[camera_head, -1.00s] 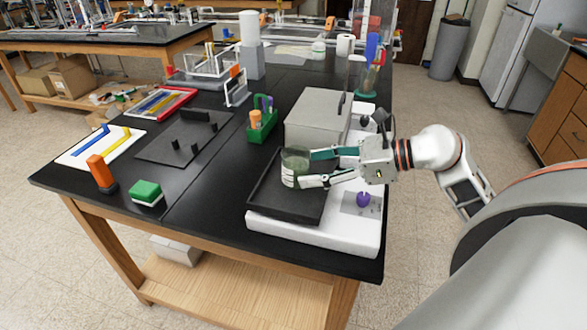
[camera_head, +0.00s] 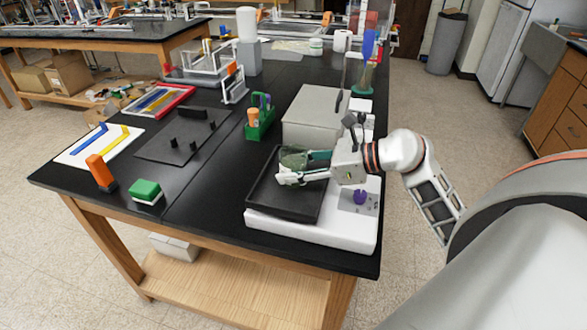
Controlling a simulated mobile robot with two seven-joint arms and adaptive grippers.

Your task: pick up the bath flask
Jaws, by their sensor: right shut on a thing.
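The bath flask (camera_head: 293,157) is a clear glass vessel with a greenish tint. My right gripper (camera_head: 291,166) comes in from the right and is shut on the flask. Its fingers cover part of the glass, and the flask looks tilted. I cannot tell whether its base touches the tray. My left gripper is not in view.
A grey box (camera_head: 311,116) stands just behind the tray. A green tube rack (camera_head: 260,124) is to the left, with a green block (camera_head: 146,191) and an orange upright piece (camera_head: 101,172) farther left. A purple knob (camera_head: 361,197) is on the unit's right.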

